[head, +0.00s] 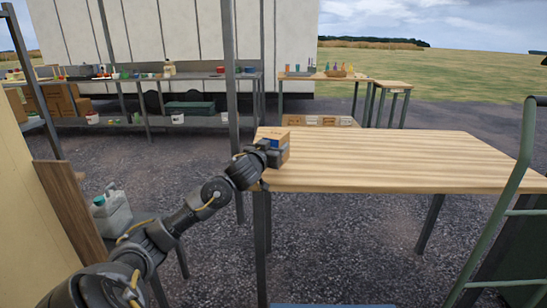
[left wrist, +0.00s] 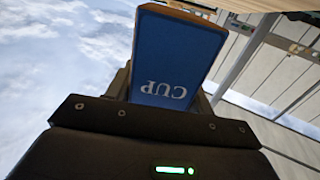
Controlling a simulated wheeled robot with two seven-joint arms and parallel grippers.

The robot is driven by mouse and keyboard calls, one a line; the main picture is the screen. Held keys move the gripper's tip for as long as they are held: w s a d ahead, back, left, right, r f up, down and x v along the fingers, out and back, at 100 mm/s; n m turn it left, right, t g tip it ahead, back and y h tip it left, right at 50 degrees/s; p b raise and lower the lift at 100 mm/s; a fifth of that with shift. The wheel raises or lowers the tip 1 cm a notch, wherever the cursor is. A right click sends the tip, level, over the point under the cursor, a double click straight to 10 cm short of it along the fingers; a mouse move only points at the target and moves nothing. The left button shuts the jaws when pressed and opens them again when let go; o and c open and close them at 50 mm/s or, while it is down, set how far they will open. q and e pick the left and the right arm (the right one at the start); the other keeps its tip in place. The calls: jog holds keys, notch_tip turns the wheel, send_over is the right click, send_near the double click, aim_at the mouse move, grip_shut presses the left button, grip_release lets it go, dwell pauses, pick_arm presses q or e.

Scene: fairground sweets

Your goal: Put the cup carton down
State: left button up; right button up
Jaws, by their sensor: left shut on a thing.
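The cup carton (head: 280,146) is a small box with cardboard-brown sides and a blue panel. It is at the near left corner of the wooden table (head: 390,160) in the head view. In the left wrist view the carton (left wrist: 172,62) shows its blue face with the letters CUP upside down. My left gripper (head: 265,152) is shut on the carton, reaching it from the left. Whether the carton touches the tabletop cannot be told. My right gripper is not in view.
The tabletop right of the carton is bare. A green hand-truck frame (head: 507,210) stands at the right. A post (head: 230,90) rises just behind my left arm. Shelves with goods stand behind.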

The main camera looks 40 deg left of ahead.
pick_arm(q)
notch_tip(320, 180, down, 3)
jog(key=shift+a+r+b, duration=0.1)
jog(key=shift+b, duration=0.25)
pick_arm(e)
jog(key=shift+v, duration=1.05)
pick_arm(q)
jog(key=shift+f, duration=0.25)
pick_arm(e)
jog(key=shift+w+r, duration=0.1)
pick_arm(q)
jog(key=o, duration=1.1)
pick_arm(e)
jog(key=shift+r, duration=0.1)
pick_arm(q)
jog(key=shift+s+r, duration=0.1)
jog(key=shift+s, duration=0.05)
